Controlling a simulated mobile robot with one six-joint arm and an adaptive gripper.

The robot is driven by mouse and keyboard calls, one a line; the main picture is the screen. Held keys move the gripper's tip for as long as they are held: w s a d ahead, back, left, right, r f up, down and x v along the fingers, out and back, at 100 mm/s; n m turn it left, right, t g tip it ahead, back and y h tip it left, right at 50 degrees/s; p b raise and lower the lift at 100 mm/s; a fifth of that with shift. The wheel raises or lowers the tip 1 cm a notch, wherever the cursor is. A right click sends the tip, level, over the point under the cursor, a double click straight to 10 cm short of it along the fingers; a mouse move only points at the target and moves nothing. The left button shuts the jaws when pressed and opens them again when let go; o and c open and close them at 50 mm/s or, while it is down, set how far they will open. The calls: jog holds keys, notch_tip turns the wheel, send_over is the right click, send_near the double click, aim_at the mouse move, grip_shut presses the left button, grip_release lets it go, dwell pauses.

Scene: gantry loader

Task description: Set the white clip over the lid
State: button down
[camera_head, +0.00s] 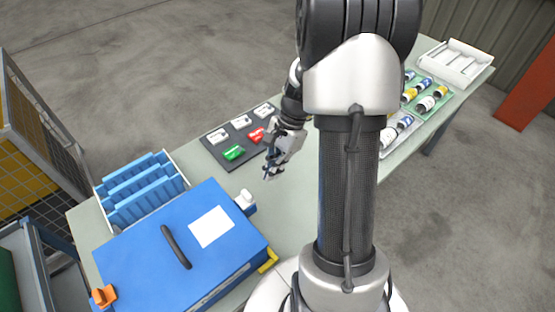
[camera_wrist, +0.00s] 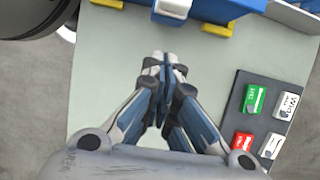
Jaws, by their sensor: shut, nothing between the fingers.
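The white clip (camera_head: 245,201) is at the right edge of the blue case, beside its closed blue lid (camera_head: 150,255). It looks raised at the edge; I cannot tell whether any of it lies over the lid. In the wrist view a pale part (camera_wrist: 173,8) at the top edge, between two yellow pieces, looks like this clip. My gripper (camera_head: 268,175) is above the bare table, up and right of the clip and apart from it. In the wrist view my gripper (camera_wrist: 165,62) has its fingertips together, with nothing between them.
The lid bears a black handle (camera_head: 175,247) and a white label (camera_head: 211,227). An orange clip (camera_head: 103,296) and a yellow bracket (camera_head: 268,261) sit at the case. A dark mat (camera_head: 213,150) with small blocks, a blue rack (camera_head: 140,190) and a vial tray (camera_head: 436,90) stand on the table.

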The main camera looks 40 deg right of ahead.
aim_at(245, 199)
jog(key=shift+a+f+b, duration=0.2)
jog(key=shift+a, duration=0.55)
jog(key=shift+a+f+b, duration=0.2)
jog(key=shift+a+f, duration=0.05)
jog(key=shift+a, duration=0.55)
jog(key=shift+a+f+b, duration=0.2)
jog(key=shift+a, duration=0.55)
